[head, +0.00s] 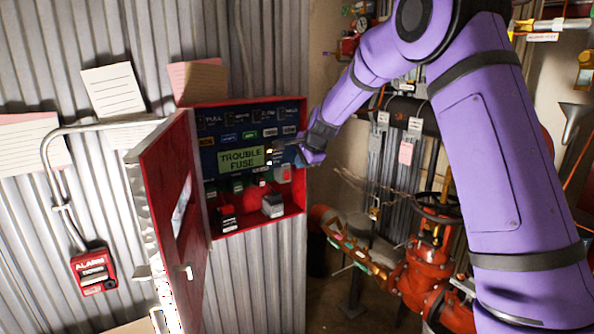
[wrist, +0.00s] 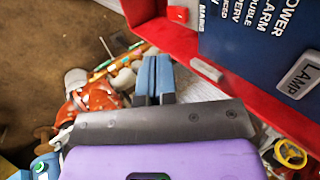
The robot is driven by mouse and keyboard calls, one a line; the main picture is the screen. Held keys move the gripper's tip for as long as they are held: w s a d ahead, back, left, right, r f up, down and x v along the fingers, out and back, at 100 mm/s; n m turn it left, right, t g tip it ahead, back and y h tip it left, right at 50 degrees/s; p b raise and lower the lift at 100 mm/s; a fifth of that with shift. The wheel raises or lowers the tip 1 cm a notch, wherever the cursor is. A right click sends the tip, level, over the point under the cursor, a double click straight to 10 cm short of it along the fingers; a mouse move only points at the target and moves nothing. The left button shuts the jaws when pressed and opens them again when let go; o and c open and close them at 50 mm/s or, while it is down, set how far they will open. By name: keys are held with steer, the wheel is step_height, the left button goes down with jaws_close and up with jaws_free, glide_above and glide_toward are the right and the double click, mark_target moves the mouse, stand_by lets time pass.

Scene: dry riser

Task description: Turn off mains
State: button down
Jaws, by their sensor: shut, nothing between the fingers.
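A red alarm panel (head: 305,210) hangs open on the corrugated wall in the head view. Its blue face has a lit display (head: 241,159) reading TROUBLE FUSE and several small buttons and labels. Red-and-grey switches (head: 272,205) sit low inside it. The wrist view shows the panel's red edge (wrist: 262,100), a MAINS label (wrist: 202,12) and a small red-faced part (wrist: 178,14) close to it. My gripper (wrist: 153,77) is shut and empty, with blue fingers, beside the red edge. In the head view it is at the panel's right side and partly hides that edge.
The panel's red door (head: 170,195) stands open to the left. A red ALARM call point (head: 93,271) is on the wall further left. Red pipes and a valve with a handwheel (head: 437,207) stand to the right, behind my arm.

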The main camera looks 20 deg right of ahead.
steer(key=shift+v, duration=2.15)
steer(key=shift+d+f, duration=0.1)
steer(key=shift+s+f, duration=0.25)
steer(key=shift+f, duration=0.25)
glide_toward(288, 180)
steer(key=s+x, duration=0.1)
steer(key=x, duration=0.5)
steer(key=shift+w+f, duration=0.3)
steer(key=shift+w, duration=0.4)
